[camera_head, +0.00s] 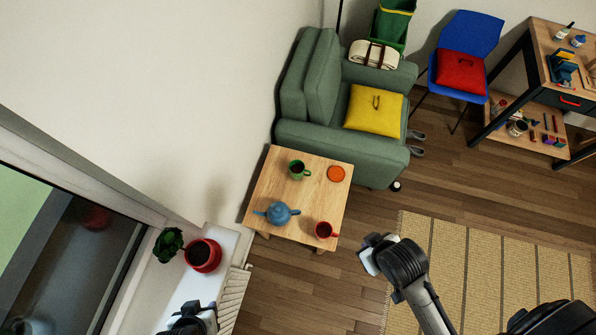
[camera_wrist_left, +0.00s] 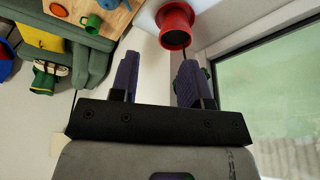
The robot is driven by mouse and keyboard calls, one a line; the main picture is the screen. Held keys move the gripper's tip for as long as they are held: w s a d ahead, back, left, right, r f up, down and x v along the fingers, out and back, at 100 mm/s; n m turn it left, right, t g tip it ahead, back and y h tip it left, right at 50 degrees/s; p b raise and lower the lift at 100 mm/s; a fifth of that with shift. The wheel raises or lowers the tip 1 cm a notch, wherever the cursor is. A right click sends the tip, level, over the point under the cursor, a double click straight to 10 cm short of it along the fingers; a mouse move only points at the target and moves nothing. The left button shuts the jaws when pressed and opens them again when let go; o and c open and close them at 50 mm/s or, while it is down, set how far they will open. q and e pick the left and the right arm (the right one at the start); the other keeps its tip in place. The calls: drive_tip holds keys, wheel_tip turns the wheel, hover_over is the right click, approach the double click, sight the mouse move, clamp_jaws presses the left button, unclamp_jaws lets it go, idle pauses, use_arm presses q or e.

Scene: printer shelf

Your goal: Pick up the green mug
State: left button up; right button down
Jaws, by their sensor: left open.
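The green mug (camera_head: 299,170) stands on the small wooden table (camera_head: 262,190), near the table's back edge. It also shows in the left wrist view (camera_wrist_left: 92,22), at the upper left. My left gripper (camera_head: 204,306) is only partly visible at the bottom edge of the head view, well away from the mug. In the left wrist view, its two purple fingers (camera_wrist_left: 157,76) are apart with nothing between them.
A blue teapot (camera_head: 278,212), a red mug (camera_head: 325,230) and an orange disc (camera_head: 336,173) share the table. A red plant pot (camera_head: 203,256) stands on the white sill (camera_head: 228,238), beside the window. A green armchair (camera_head: 335,138) stands just behind the table.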

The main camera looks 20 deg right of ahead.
use_arm(q)
drive_tip(key=shift+a, duration=0.1)
idle(0.3)
drive_tip(key=o, duration=0.4)
drive_tip(key=shift+a, duration=0.1)
drive_tip(key=o, duration=0.6)
drive_tip(key=shift+o, duration=0.4)
